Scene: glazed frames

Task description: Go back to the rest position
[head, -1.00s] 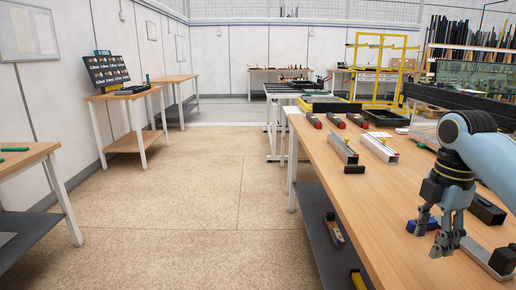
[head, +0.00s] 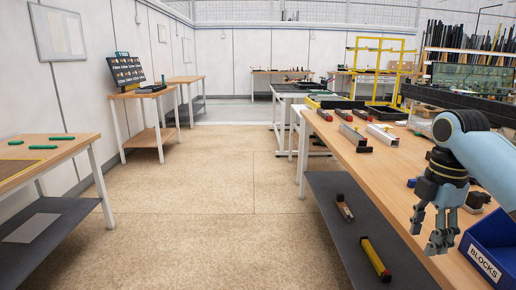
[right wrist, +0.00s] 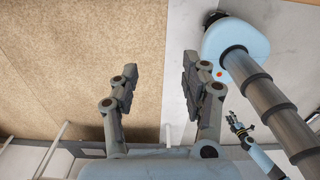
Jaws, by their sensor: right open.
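My right gripper (head: 427,236) is open and empty. It hangs with fingers pointing down over the front part of the long wooden workbench (head: 392,190) in the head view. In the right wrist view its two fingers (right wrist: 160,75) are spread apart with nothing between them, and bare floor shows beyond. My left gripper is outside the head view. A small gripper at the end of a light blue arm, seemingly my left one (right wrist: 236,122), shows in the right wrist view, too small to tell its jaws.
A blue bin marked BLOCKS (head: 490,245) stands on the bench close right of the gripper. Long profiles (head: 355,138) lie farther along. The lower shelf (head: 345,240) holds two tools. A table with green-handled items (head: 62,137) stands left. The floor (head: 220,185) between is clear.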

